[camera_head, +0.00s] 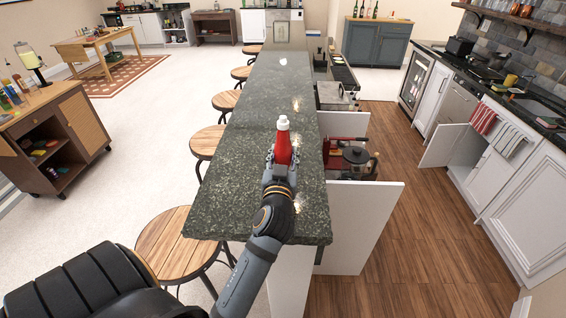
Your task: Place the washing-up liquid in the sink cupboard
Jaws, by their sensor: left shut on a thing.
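A red bottle with a white cap (283,148), which looks like the washing-up liquid, stands upright over the dark stone bar counter. My left gripper (281,172) is shut around its lower part and hides its base. I cannot tell whether the bottle touches the counter. On the right, below the sink (540,105), a white cupboard door (445,146) stands open, with a dark opening beside it. The inside of this cupboard is mostly hidden. My right gripper is not in view.
The bar counter (262,115) is mostly bare. Open drawers (360,212) jut from its right side, one holding a coffee press (356,158). Wooden stools (178,245) line its left side. The wooden floor (400,262) between the counter and the right-hand cabinets is clear.

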